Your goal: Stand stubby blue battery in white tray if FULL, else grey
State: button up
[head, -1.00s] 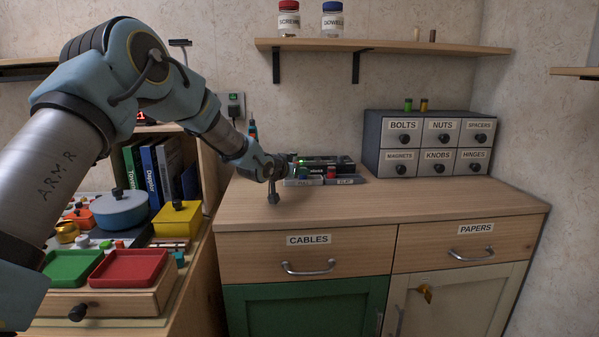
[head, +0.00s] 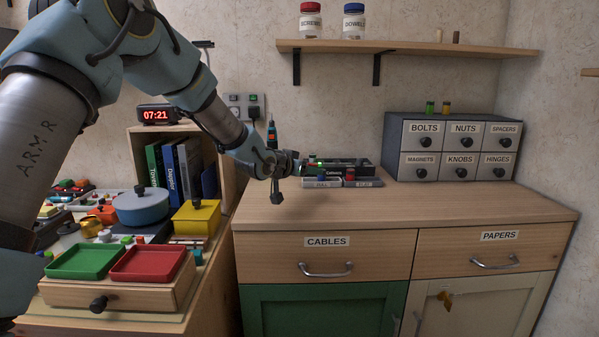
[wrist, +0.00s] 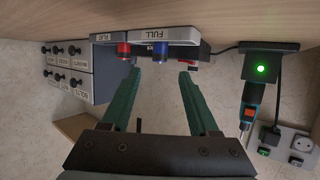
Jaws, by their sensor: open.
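The blue battery (wrist: 160,53) is a short upright cylinder at the white tray marked FULL (wrist: 178,34). In the head view, the blue battery (head: 322,177) shows just above the label of the white tray (head: 321,184). I cannot tell whether it stands inside the tray or behind it. The grey tray marked FLAT (wrist: 104,38) is beside it, with a red battery (wrist: 123,50) at its near end. My gripper (wrist: 160,76) is open and empty, its green fingers spread toward the blue battery without touching it. A black box with a lit green light (wrist: 260,69) stands nearby.
A screwdriver (head: 272,133) stands by the wall sockets, left of the trays. A labelled drawer cabinet (head: 452,147) is at the back right. The front and right of the wooden counter (head: 420,208) are clear. A shelf (head: 400,47) hangs above.

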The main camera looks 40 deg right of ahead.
jog(key=v, duration=0.5)
jog(key=shift+s, duration=0.1)
dwell(0.3)
jog(key=w+a+f+n+t+y+p, duration=0.1)
jog(key=w+a+n+y+p, duration=0.3)
jog(key=a, duration=1.3)
jog(key=w+a+f+n+t+y+p, duration=0.1)
jog(key=w+a+n+y, duration=0.3)
jog(key=a, duration=1.3)
jog(key=s+a+n+g+y+p, duration=0.2)
jog(key=s+a, duration=0.5)
jog(key=a, duration=0.4)
jog(key=s+a+n+g+y+p, duration=0.2)
jog(key=s+a, duration=0.5)
jog(key=a, duration=0.5)
jog(key=shift+a+n+y, duration=0.25)
jog(key=shift+n+y, duration=0.35)
jog(key=shift+n, duration=0.1)
